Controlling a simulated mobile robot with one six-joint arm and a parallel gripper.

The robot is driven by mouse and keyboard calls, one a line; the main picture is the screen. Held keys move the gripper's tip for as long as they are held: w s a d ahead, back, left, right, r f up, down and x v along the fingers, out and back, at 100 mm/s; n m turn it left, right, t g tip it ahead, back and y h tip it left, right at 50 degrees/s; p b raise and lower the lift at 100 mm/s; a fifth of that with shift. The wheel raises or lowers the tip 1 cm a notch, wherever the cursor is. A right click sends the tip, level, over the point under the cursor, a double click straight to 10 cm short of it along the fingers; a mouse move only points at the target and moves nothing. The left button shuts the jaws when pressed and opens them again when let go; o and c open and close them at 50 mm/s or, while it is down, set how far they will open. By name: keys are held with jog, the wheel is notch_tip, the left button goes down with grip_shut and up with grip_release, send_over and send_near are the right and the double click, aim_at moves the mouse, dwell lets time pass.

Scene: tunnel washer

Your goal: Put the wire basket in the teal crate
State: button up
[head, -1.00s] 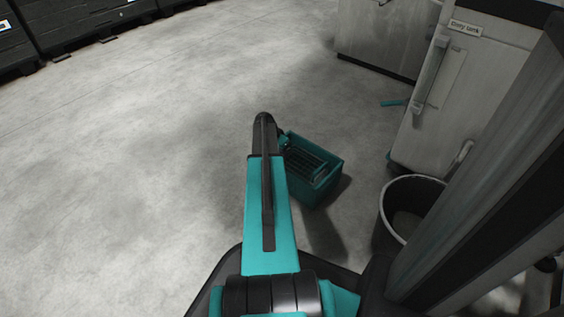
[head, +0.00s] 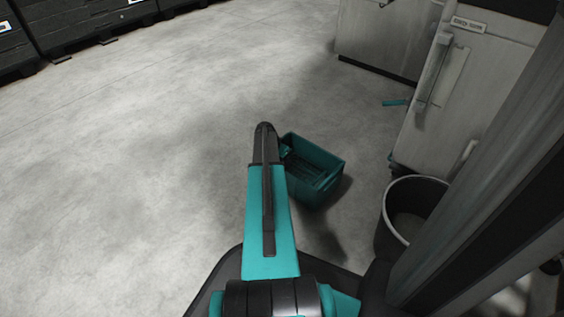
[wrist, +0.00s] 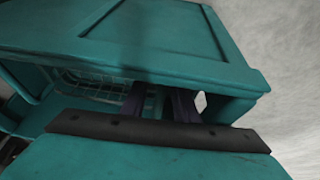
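The teal crate (head: 322,192) stands on the floor just right of my arm's end in the head view. In the wrist view its teal wall (wrist: 160,38) fills much of the picture. The wire basket (wrist: 92,88) shows as a thin grey mesh behind the teal edges, low inside the crate; most of it is hidden. In the head view the crate's inside is dark and the basket is hard to make out. My gripper (wrist: 160,103) shows two dark fingers reaching down at the crate. Their tips are hidden, so their grip on the basket cannot be told.
A grey bin (head: 408,205) stands to the right of the crate. A pale cabinet (head: 435,110) stands behind it, with a small teal object (head: 395,103) on the floor nearby. Black containers (head: 80,25) line the far left. The floor on the left is clear.

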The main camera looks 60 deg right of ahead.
jog(key=shift+r, duration=0.1)
jog(key=p+v, duration=0.6)
jog(key=v, duration=0.6)
dwell(0.4)
dwell(0.6)
jog(key=shift+r+p, duration=0.1)
jog(key=shift+p, duration=0.25)
